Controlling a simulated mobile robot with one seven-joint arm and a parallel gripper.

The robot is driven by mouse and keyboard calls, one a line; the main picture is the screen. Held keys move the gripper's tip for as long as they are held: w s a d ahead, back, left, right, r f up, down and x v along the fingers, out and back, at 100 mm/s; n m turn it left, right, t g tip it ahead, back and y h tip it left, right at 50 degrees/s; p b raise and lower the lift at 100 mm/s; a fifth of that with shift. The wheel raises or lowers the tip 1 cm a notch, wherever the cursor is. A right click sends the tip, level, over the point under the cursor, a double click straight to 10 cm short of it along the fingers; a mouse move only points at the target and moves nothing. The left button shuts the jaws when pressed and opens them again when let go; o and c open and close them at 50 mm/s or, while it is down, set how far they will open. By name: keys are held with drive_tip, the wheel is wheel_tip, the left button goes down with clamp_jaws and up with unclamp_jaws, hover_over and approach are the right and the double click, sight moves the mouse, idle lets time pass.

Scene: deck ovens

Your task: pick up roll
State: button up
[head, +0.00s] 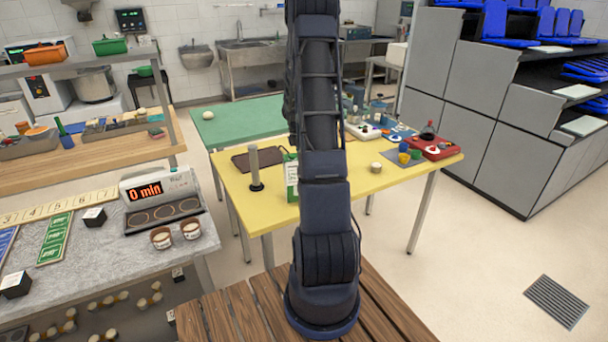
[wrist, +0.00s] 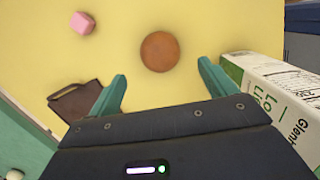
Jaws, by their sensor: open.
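A round brown roll (wrist: 160,52) lies on the yellow table (wrist: 220,20) in the wrist view. My gripper (wrist: 162,72) is open and empty, its two teal fingers spread wide with the roll beyond them and between their lines. The fingers do not appear to touch the roll; the exact height above it is hard to tell. In the head view the yellow table (head: 340,200) shows, but my arm hides the roll, and my gripper is not visible there.
A milk-type carton (wrist: 275,90) stands close to the right finger; it also shows in the head view (head: 291,180). A dark brown board (wrist: 75,100) lies near the left finger. A pink cube (wrist: 82,22) sits farther left. The table around the roll is clear.

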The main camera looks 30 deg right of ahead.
drive_tip(key=f, duration=0.5)
drive_tip(key=d+f, duration=0.1)
drive_tip(key=f, duration=0.2)
drive_tip(key=shift+f, duration=0.25)
drive_tip(key=shift+a, duration=0.1)
drive_tip(key=c, duration=1)
